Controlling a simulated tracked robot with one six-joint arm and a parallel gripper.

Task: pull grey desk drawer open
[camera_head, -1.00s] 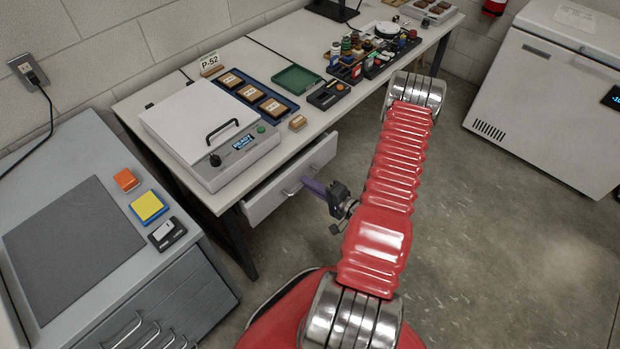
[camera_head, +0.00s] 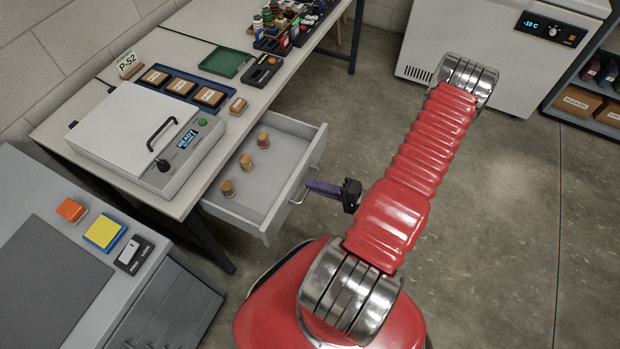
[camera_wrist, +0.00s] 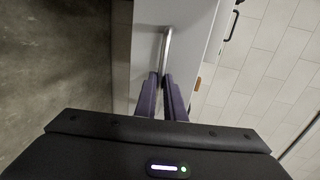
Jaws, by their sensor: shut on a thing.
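The grey desk drawer (camera_head: 240,198) stands well out from under the light worktop in the head view. Three small cork-coloured stoppers or jars lie inside it. Its bar handle (camera_head: 303,190) is on the front panel. My gripper (camera_head: 312,188) is at the handle, with purple fingers closed around the bar. In the wrist view the two fingers (camera_wrist: 162,95) are close together on the metal handle (camera_wrist: 166,50), and the pale drawer front (camera_wrist: 145,65) is beside it. The exact contact at the fingertips is partly hidden.
On the worktop (camera_head: 175,50) are a white lidded device (camera_head: 135,130), a blue tray of small boxes (camera_head: 165,98) and a green tray (camera_head: 225,62). A grey cabinet (camera_head: 170,290) stands at the left. The floor (camera_head: 490,240) at the right is clear.

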